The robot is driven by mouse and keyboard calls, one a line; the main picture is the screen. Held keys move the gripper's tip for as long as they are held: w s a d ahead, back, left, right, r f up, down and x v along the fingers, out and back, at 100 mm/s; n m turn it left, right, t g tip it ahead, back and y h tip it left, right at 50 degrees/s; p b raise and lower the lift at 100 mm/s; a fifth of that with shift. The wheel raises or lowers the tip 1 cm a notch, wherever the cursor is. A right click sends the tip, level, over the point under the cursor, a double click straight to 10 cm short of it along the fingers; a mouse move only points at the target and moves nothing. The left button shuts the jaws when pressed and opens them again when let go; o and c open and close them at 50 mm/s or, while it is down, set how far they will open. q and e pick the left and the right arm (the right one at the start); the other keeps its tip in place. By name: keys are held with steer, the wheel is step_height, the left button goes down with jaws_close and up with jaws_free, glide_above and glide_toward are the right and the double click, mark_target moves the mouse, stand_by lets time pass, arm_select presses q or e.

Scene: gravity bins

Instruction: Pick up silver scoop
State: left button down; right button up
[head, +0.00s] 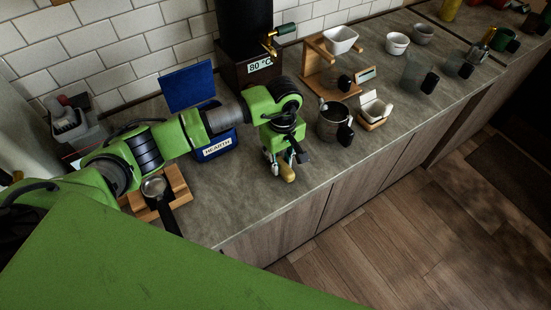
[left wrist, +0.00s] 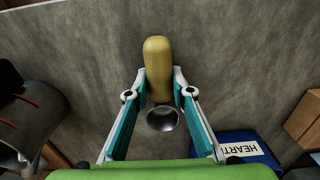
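The silver scoop has a tan handle (left wrist: 158,65) and a small round silver bowl (left wrist: 163,119). It is on the grey counter, and its handle also shows in the head view (head: 288,173) under my left gripper. My left gripper (left wrist: 159,80) is above the scoop, pointing down, with its two fingers spread on either side of the handle. Narrow gaps seem to show between fingertips and handle. In the head view my left gripper (head: 283,160) hides the scoop's bowl. My right gripper is not in view.
A blue HEARTH tin (head: 216,148) with its lid up stands left of my left gripper. A steel pitcher (head: 332,122) and a wooden dripper stand (head: 318,80) are to the right. A portafilter (head: 158,195) rests on a wooden block at left. The counter's front edge is close.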

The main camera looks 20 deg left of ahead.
mark_target(281, 161)
arm_select(q)
steer(key=shift+r, duration=0.15)
steer(key=shift+w+r, duration=0.1)
steer(key=shift+r, duration=0.25)
step_height(281, 161, up, 2)
steer(key=shift+r+b, duration=0.1)
steer(key=shift+b, duration=0.5)
steer(key=s+r+b, duration=0.6)
steer(key=s+r, duration=0.4)
steer(key=s, duration=0.4)
steer(key=shift+a, duration=0.3)
steer(key=shift+s, duration=0.1)
